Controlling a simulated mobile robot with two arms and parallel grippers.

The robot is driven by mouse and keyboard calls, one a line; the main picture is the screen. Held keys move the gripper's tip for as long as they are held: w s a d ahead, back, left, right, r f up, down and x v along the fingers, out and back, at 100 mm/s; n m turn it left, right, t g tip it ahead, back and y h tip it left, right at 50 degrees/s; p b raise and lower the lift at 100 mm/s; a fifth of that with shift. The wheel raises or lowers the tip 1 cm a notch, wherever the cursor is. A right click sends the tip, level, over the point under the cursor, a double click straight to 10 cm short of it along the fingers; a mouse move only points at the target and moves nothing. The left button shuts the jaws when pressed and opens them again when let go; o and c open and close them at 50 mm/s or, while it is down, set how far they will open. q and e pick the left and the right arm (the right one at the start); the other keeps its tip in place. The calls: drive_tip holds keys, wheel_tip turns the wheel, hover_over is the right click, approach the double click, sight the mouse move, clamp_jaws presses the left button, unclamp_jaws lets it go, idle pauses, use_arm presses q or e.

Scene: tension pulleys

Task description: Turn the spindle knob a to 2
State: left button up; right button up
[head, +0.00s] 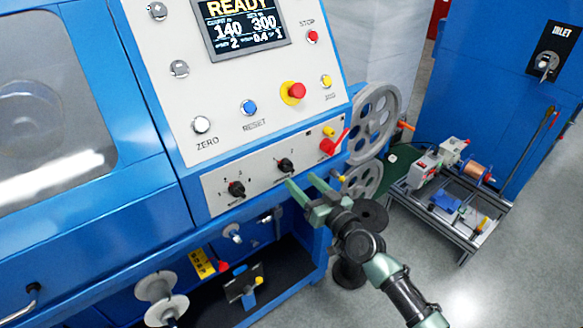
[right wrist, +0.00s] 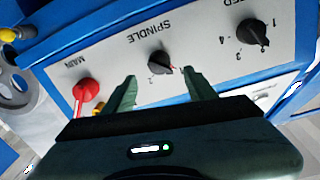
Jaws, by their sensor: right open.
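The spindle knob (head: 285,165) is a small black knob on the pale lower control strip of the blue machine. In the right wrist view the spindle knob (right wrist: 160,62) sits below the upside-down word SPINDLE, with a small reddish mark at its lower right edge. A digit 2 is printed at its lower left there. My right gripper (head: 302,180) is open and empty, just below and right of the knob in the head view. In the right wrist view its fingertips (right wrist: 160,76) lie either side of the knob's lower edge, apparently not touching it. My left gripper is out of view.
Another black knob (head: 236,188) with numbers is left of the spindle knob. A red main switch (head: 329,146) is to its right. A screen (head: 241,26) reading READY and several buttons are above. Grey spoked wheels (head: 372,120) stand beside the panel's right edge.

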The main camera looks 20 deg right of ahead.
sight(291, 170)
drive_tip(key=x, duration=0.6)
drive_tip(key=shift+w+f, duration=0.1)
drive_tip(key=shift+w, duration=0.05)
clamp_jaws()
